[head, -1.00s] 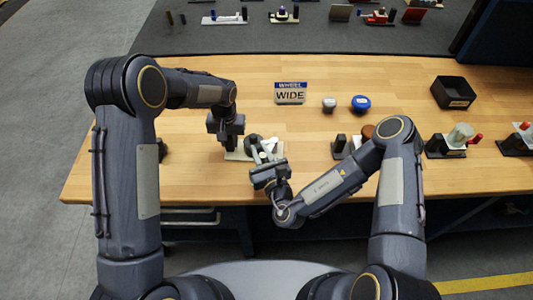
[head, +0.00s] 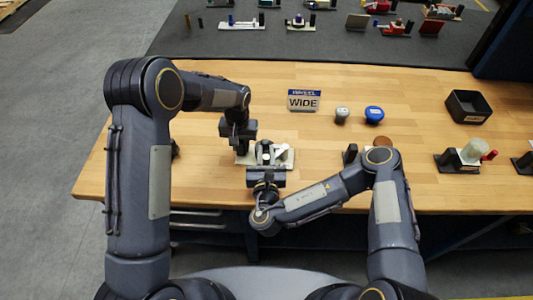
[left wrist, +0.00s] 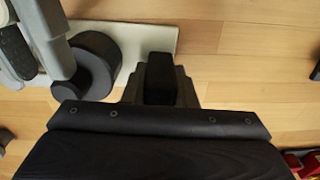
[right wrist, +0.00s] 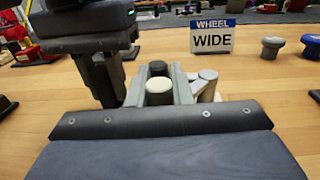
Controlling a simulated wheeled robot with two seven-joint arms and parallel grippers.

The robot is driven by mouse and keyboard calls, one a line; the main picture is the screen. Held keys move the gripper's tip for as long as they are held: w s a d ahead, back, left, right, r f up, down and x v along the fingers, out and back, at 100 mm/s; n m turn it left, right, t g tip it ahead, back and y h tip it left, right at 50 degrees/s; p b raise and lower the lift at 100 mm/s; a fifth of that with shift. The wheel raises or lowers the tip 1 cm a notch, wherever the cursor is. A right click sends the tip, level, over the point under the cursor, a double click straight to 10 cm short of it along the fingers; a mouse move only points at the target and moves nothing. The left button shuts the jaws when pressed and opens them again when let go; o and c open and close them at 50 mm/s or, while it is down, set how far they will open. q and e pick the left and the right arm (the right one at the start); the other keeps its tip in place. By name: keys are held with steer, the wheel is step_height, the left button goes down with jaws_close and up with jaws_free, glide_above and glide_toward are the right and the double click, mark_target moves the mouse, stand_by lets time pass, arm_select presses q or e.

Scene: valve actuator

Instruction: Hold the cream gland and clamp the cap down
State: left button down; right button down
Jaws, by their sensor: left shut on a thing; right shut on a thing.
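The cream gland's base plate (head: 287,160) lies near the table's front edge in the head view; it also shows in the left wrist view (left wrist: 141,40). My left gripper (left wrist: 160,82) is shut on the black upright post at the plate's end. A round dark cap (left wrist: 96,62) sits on the plate beside it, under grey clamp parts. My right gripper (right wrist: 161,88) is shut on what looks like the clamp's dark handle (right wrist: 159,93), whose round end is cream. A light grey arm (right wrist: 205,82) shows just right of it. The handle's lower part is hidden.
A WHEEL WIDE sign (head: 303,100) stands behind. A grey knob (head: 342,114), a blue knob (head: 374,113) and a black bin (head: 468,106) are to the right. Another fixture with a pale cylinder (head: 472,152) stands further right.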

steer(key=shift+r, duration=0.15)
steer(key=c, duration=1.3)
jaws_free()
steer(key=shift+a, duration=0.1)
steer(key=shift+y, duration=0.3)
